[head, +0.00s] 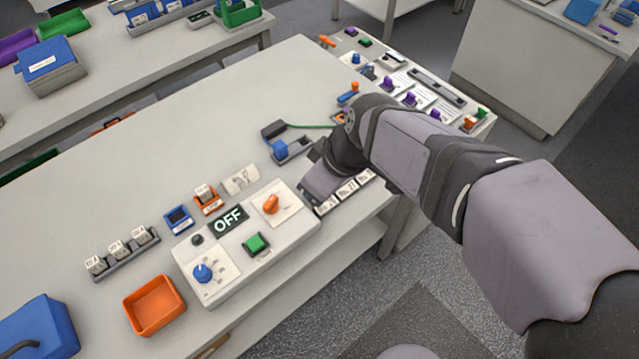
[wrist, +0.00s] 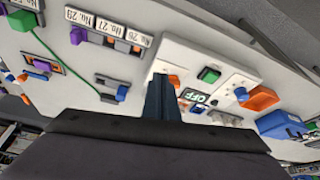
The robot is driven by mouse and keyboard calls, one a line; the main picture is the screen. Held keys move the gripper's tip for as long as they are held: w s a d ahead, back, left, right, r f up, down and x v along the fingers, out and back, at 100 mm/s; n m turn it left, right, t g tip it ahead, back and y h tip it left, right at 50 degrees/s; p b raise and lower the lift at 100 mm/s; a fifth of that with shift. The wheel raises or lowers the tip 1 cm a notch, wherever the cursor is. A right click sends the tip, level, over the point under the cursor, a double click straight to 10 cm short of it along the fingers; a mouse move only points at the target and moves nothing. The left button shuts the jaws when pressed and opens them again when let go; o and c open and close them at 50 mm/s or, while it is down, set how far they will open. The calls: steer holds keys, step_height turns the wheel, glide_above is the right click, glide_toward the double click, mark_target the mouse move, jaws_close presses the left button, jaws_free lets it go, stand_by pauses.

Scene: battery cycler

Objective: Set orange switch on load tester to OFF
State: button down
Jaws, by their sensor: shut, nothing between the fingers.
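The load tester (head: 300,236) is a light box near the table's front edge. Its display (head: 228,220) reads OFF. The orange switch (head: 271,203) is a knob on its upper right, with a green button (head: 256,243) and a blue knob (head: 202,272) on the same face. My gripper (head: 307,194) is just right of the switch in the head view. In the wrist view its shut, empty fingers (wrist: 161,80) are close beside the orange switch (wrist: 174,81), which they partly hide. I cannot tell whether they touch it.
An orange tray (head: 155,306) and a blue box (head: 38,327) lie left of the tester. A rack of labelled cells (head: 122,254) and small blue and orange holders stand behind it. A panel with purple switches (head: 409,98) is at the far right. The table's middle is clear.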

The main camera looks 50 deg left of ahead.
steer(key=shift+v, duration=1.35)
steer(key=shift+w, duration=0.2)
